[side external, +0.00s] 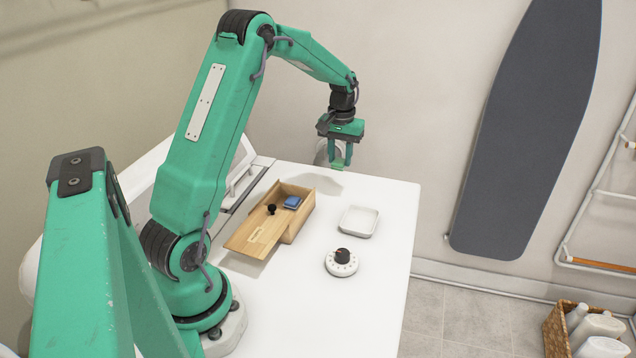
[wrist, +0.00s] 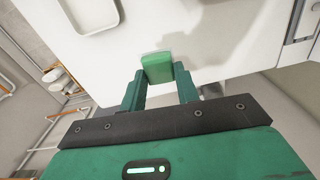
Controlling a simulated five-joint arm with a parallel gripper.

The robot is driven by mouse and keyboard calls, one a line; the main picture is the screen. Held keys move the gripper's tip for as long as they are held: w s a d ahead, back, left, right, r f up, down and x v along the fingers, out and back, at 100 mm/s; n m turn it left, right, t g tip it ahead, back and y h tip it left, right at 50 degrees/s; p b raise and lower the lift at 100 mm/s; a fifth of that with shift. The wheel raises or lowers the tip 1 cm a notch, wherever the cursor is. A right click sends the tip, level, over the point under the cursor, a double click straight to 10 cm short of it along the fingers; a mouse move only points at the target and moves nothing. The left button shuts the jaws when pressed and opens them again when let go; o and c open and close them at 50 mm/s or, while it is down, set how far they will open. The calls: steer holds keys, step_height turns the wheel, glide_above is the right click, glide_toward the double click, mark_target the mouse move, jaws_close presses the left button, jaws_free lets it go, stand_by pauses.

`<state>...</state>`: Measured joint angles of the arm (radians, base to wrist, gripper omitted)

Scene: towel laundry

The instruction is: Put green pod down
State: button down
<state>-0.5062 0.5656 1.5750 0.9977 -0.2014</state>
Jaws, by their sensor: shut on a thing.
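The green pod (wrist: 157,67) is a small green block between the fingertips of my gripper (wrist: 158,78) in the wrist view. My gripper is shut on it. In the side external view my gripper (side external: 341,156) hangs near the back edge of the white top, to the right of the wooden box. The pod is hard to tell from the green fingers in that view. I cannot tell exactly how high it is above the surface.
An open wooden box (side external: 298,222) holds a blue pod (side external: 292,202), with its lid (side external: 256,235) slid out toward the front. A white tray (side external: 360,222) and a white dial with a black knob (side external: 342,260) stand to the right. The white top (side external: 392,215) is clear around them.

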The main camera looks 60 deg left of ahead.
steer(key=s+d+r, duration=0.1)
steer(key=s+d, duration=0.1)
steer(key=d, duration=1)
steer(key=s+d+r, duration=0.1)
steer(key=s+d, duration=0.2)
steer(key=d, duration=1)
glide_above(360, 222)
step_height(360, 222, down, 7)
steer(key=shift+r, duration=0.15)
steer(key=shift+f, duration=2)
steer(key=shift+f, duration=0.15)
steer(key=c, duration=1.3)
jaws_free()
